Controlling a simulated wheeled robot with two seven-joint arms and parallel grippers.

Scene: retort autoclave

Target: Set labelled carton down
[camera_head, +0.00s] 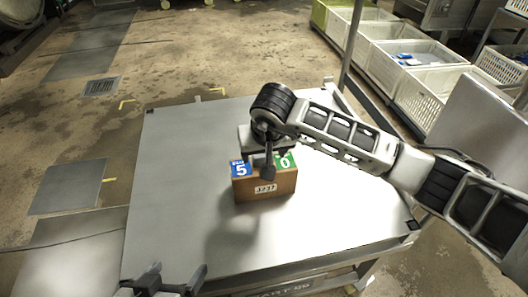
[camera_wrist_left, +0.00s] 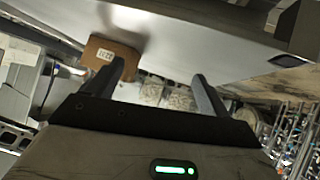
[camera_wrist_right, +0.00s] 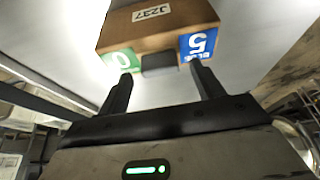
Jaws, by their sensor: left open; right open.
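The brown labelled carton (camera_head: 265,188) stands upright on the grey table top (camera_head: 185,165). My left gripper (camera_head: 176,283) is open and empty at the table's near left edge. The left wrist view also shows the carton (camera_wrist_left: 100,53).
The table around the carton is clear. White crates (camera_head: 385,60) stand in a row at the back right, behind a grey post (camera_head: 352,40). A dark floor plate (camera_head: 68,187) lies left of the table. My right arm spans the table's right side.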

